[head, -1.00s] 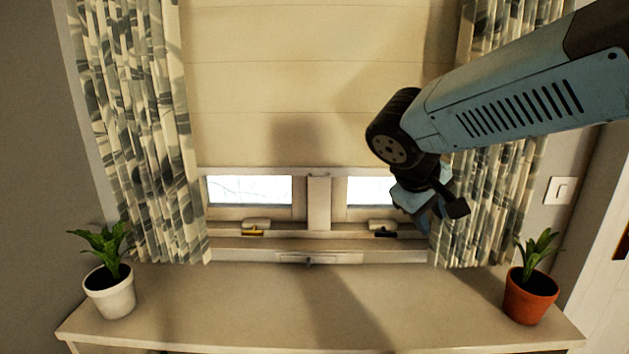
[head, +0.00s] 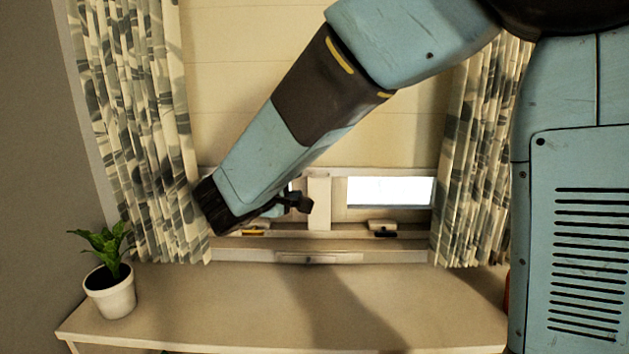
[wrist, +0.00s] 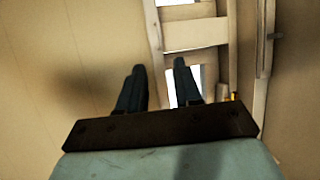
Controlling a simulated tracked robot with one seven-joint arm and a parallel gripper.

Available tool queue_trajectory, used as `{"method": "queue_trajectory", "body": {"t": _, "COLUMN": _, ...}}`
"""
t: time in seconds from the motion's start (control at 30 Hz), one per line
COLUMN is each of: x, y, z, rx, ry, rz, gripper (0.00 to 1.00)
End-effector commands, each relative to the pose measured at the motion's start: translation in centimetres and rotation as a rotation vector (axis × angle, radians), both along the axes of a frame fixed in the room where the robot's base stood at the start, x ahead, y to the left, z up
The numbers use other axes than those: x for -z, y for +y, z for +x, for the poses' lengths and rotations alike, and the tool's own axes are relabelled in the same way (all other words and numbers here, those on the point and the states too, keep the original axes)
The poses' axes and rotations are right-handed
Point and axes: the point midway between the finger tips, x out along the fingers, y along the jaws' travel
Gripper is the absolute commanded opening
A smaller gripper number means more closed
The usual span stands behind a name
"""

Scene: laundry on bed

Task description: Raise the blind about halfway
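The blind (head: 250,85) is a cream panel with horizontal seams, hanging over most of the window. Its pale bottom edge (head: 395,172) sits low, with a strip of bright glass (head: 390,190) showing below it. My gripper (head: 294,204) is in front of the lower left part of the window, near the blind's lower edge. The blind (wrist: 60,60) fills the left of that view. I cannot tell whether the fingers touch anything.
Patterned curtains hang at the left (head: 150,140) and right (head: 475,160). The sill has a yellow-handled latch (head: 253,231) and a dark-handled latch (head: 385,232). A white-potted plant (head: 112,290) stands at the left of the cabinet top (head: 290,315), whose middle is clear.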

Motion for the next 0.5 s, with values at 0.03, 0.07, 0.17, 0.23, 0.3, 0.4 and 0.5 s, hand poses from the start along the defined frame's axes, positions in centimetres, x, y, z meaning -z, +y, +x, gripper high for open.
{"method": "queue_trajectory", "body": {"t": 0.03, "x": 0.2, "y": -0.4, "z": 0.6, "rx": 0.002, "ry": 0.001, "rz": 0.0, "gripper": 0.34}}
{"method": "queue_trajectory", "body": {"t": 0.07, "x": 0.3, "y": -0.6, "z": 1.0, "rx": 0.003, "ry": 0.002, "rz": 0.0, "gripper": 0.34}}
{"method": "queue_trajectory", "body": {"t": 0.17, "x": 0.7, "y": -1.3, "z": 2.5, "rx": 0.003, "ry": 0.002, "rz": -0.001, "gripper": 0.34}}
{"method": "queue_trajectory", "body": {"t": 0.23, "x": 1.0, "y": -1.9, "z": 3.6, "rx": 0.005, "ry": 0.002, "rz": -0.001, "gripper": 0.34}}
{"method": "queue_trajectory", "body": {"t": 0.3, "x": 1.3, "y": -2.4, "z": 4.7, "rx": 0.004, "ry": 0.002, "rz": -0.001, "gripper": 0.34}}
{"method": "queue_trajectory", "body": {"t": 0.4, "x": 1.7, "y": -3.1, "z": 6.2, "rx": 0.004, "ry": 0.002, "rz": -0.001, "gripper": 0.34}}
{"method": "queue_trajectory", "body": {"t": 0.5, "x": 2.1, "y": -3.8, "z": 7.7, "rx": 0.004, "ry": 0.003, "rz": -0.001, "gripper": 0.34}}
